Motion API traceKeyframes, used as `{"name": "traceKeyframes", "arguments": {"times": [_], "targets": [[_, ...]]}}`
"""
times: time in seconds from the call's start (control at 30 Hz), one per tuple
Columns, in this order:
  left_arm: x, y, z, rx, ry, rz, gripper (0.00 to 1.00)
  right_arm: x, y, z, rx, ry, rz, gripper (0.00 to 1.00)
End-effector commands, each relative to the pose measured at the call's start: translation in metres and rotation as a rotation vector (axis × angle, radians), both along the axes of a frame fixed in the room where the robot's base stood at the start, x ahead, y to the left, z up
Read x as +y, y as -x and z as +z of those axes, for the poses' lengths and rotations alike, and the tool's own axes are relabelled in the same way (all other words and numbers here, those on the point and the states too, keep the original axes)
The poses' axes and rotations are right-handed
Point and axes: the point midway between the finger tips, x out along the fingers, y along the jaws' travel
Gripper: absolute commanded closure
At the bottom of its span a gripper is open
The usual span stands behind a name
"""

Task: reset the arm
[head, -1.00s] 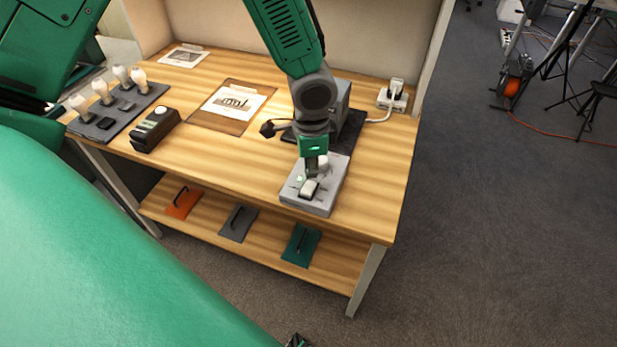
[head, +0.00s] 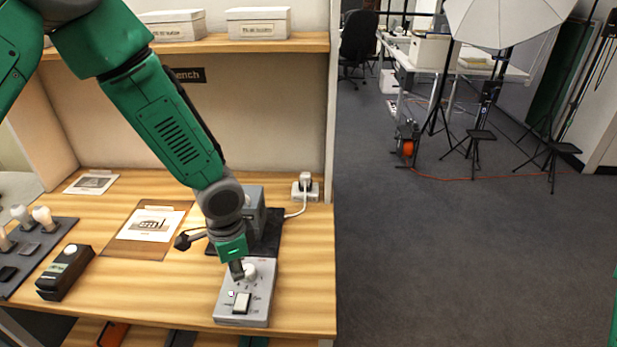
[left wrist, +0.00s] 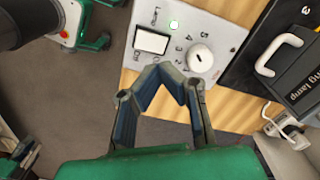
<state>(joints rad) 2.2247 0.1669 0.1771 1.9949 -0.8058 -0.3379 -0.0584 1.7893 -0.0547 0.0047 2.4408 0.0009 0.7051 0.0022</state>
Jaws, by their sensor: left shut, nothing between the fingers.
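My left gripper (head: 237,270) is just above the grey control panel (head: 262,312), beside its round white knob (head: 251,272). The panel also has a white rocker switch (head: 242,302). In the left wrist view, the fingers (left wrist: 164,72) of my left gripper come together with nothing between them. I cannot tell whether the fingertips touch the panel. My right gripper is not in view.
A grey device (head: 254,204) on a dark mat stands behind the panel, with a power outlet (head: 305,189) farther back. A black box (head: 65,272) and a bulb tray (head: 40,258) are at left. A shelf (head: 290,42) hangs above. Open floor is right.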

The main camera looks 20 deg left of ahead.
Motion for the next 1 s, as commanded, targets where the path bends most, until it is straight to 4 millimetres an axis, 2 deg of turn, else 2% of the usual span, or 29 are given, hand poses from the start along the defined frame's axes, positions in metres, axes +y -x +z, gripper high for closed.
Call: {"name": "traceKeyframes", "arguments": {"times": [0.07,0.13,0.23,0.37,0.43,0.5,0.6,0.7,0.8,1.0], "targets": [[-0.001,0.003,-0.003,0.003,0.004,0.004,1.00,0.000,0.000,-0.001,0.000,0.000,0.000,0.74],[-0.005,0.011,-0.015,0.015,0.020,0.021,1.00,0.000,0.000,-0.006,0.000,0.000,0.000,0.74],[-0.017,0.037,-0.049,0.046,0.069,0.083,1.00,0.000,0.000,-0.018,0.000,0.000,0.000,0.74],[-0.034,0.091,-0.112,0.087,0.142,0.245,1.00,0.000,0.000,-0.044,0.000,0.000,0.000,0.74],[-0.037,0.124,-0.148,0.096,0.158,0.363,1.00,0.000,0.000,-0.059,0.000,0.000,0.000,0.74],[-0.033,0.157,-0.179,0.086,0.150,0.485,1.00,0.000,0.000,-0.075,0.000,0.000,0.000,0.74],[-0.018,0.193,-0.209,0.043,0.105,0.625,1.00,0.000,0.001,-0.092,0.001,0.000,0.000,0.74],[-0.002,0.215,-0.223,-0.005,0.054,0.709,1.00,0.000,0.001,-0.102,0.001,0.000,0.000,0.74],[0.009,0.225,-0.227,-0.039,0.021,0.748,1.00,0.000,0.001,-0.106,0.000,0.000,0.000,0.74],[0.011,0.227,-0.227,-0.047,0.015,0.756,1.00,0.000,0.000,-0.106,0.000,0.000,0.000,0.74]]}}
